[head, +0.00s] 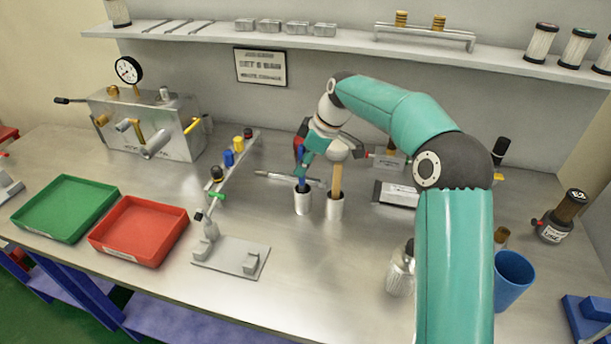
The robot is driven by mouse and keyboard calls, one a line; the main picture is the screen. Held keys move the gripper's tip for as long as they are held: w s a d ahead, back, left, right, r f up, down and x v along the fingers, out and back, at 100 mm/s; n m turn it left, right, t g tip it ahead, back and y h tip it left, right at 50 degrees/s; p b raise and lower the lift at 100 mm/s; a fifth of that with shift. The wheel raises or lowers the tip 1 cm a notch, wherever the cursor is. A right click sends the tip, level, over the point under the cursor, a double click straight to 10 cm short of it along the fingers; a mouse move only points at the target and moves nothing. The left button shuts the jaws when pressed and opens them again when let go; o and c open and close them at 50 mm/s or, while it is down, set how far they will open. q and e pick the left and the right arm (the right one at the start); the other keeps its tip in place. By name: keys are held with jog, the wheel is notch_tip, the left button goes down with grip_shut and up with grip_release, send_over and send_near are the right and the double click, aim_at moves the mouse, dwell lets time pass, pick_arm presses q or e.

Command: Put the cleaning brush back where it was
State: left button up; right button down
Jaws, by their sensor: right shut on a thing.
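My right gripper (304,160) is over the workbench, shut on the upper part of a blue-handled tool, which I take to be the cleaning brush (302,186). The blue handle stands upright with its lower end inside a small metal cup (303,203); its lower end is hidden by the cup wall. Right beside it, a second metal cup (335,208) holds a tool with a wooden handle (336,180) and a pale round top. My left gripper is not in view.
A green tray (65,208) and a red tray (138,231) lie at the left. A valve block with a gauge (145,125) stands behind them. A blue cup (513,280) stands at the right, beyond my arm.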

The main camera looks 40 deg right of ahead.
aim_at(304, 184)
notch_tip(304, 184, down, 4)
jog(key=shift+r, duration=0.15)
jog(key=c, duration=1.1)
grip_release()
jog(key=shift+o, duration=0.2)
jog(key=shift+r, duration=0.1)
jog(key=v, duration=1.2)
